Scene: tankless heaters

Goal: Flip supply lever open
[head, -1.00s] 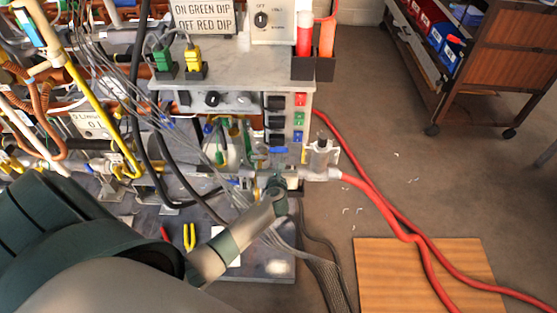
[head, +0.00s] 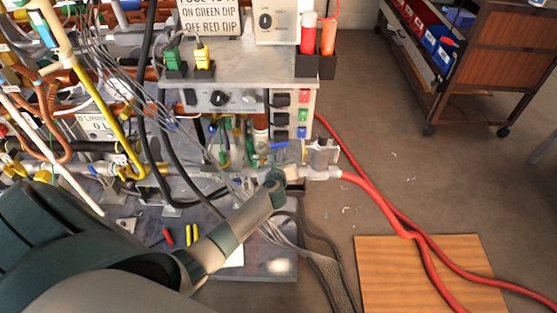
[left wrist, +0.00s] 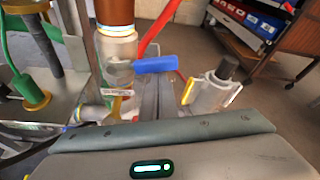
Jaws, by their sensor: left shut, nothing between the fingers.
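A small blue lever handle (head: 279,144) sits on the pipe fitting below the grey control box, a little tilted with its right end higher. In the left wrist view the blue lever (left wrist: 155,64) lies crosswise just beyond my fingertips, beside a clear valve body. My left gripper (head: 279,176) is shut and empty, just below the lever; its fingers (left wrist: 156,84) also show in the left wrist view. I cannot tell whether they touch the lever. My right gripper is out of view.
A clear fitting with a dark knob (head: 321,156) stands right of the lever, with a red hose (head: 370,196) leaving it. Black cables (head: 176,155) and pipes crowd the left. A wooden board (head: 385,275) lies on open floor; a cart (head: 490,60) stands behind.

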